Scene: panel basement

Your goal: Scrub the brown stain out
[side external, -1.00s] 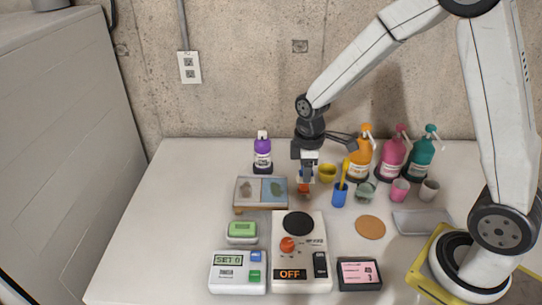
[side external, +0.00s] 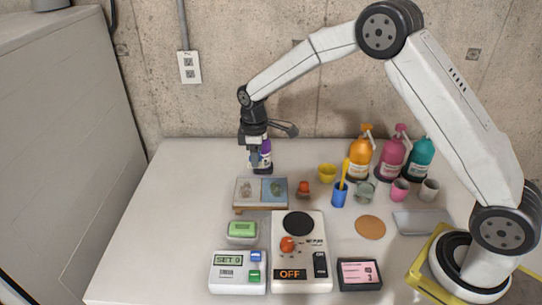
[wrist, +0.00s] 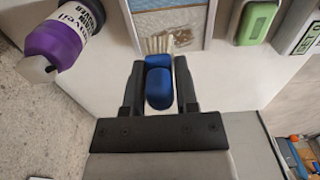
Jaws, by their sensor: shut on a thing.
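My gripper (side external: 255,162) is shut on a blue-handled brush, held above the table at the left rear of a low wooden-edged board (side external: 240,211). The wrist view shows the brush's blue handle (wrist: 159,88) between the fingers (wrist: 158,72) and its pale bristles (wrist: 156,44) pointing at the board. In the wrist view the brownish stain (wrist: 182,36) lies just past the bristles; contact cannot be told.
A purple bottle (wrist: 58,42) stands close beside my gripper, partly hidden in the side view (side external: 265,150). A green soap-like block (side external: 242,229), a scale-like device (side external: 300,262) and a SET display box (side external: 238,272) are in front. Cups and pump bottles stand right. The left table is clear.

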